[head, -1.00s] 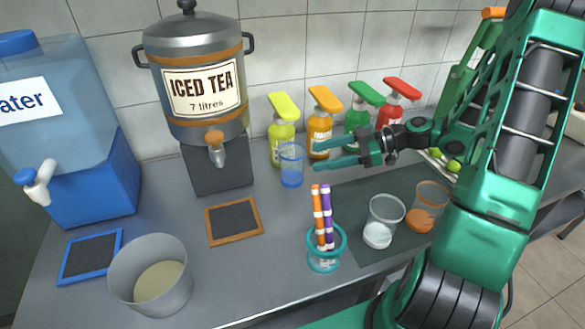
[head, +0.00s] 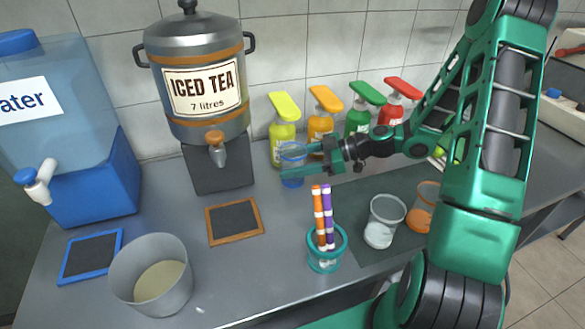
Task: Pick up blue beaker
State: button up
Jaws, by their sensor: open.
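The blue beaker (head: 291,181) is a clear cup with a blue lower part. It stands upright on the grey counter in front of the yellow-green pump bottle in the head view. My gripper (head: 292,160) is open, with its green fingers pointing left. The fingers overlap the beaker in the picture, one near its upper part and one lower. They appear to be around it, but whether they touch it I cannot tell. The fingers partly hide the beaker's middle.
Pump bottles in yellow-green (head: 283,131), orange (head: 319,127), green (head: 358,120) and red (head: 391,112) stand behind. The iced tea dispenser (head: 223,165) is left. A teal holder (head: 324,262) with marked sticks and a clear cup (head: 383,222) stand in front. A small framed board (head: 235,222) lies left.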

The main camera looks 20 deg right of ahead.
jog(key=c, duration=0.8)
jog(key=shift+r, duration=0.1)
jog(key=shift+c, duration=0.3)
jog(key=shift+r, duration=1.25)
jog(key=shift+s+a+r, duration=0.1)
jog(key=shift+a+r, duration=0.1)
jog(key=shift+r, duration=0.65)
jog(key=s+a+r, duration=0.5)
jog(key=a+r, duration=0.1)
jog(key=a, duration=0.3)
jog(key=shift+s+a+r, duration=0.25)
jog(key=shift+s+a, duration=0.05)
